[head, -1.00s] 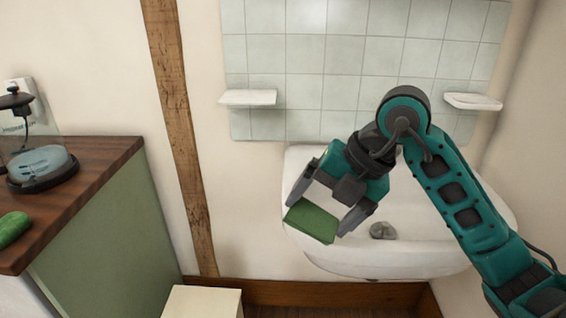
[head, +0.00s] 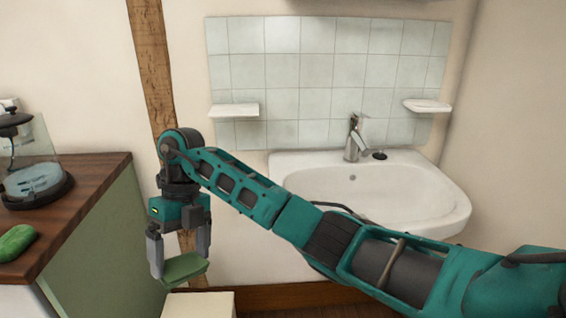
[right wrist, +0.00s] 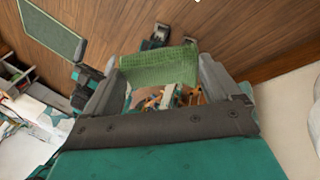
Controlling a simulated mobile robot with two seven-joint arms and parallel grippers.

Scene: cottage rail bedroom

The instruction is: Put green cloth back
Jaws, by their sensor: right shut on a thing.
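The green cloth (head: 185,267) is a flat, folded-looking piece held between the fingers of my right gripper (head: 179,258). My right gripper points down and is shut on it, left of the sink and above a pale box-like top (head: 198,304). In the right wrist view the cloth (right wrist: 160,66) spans between the two fingers, with a woven texture.
A white sink (head: 375,195) with a tap (head: 355,138) is on the wall at right. A wooden counter (head: 85,187) at left holds a glass-and-black appliance (head: 33,185) and a green rounded object (head: 16,242). Two small shelves flank the tiles.

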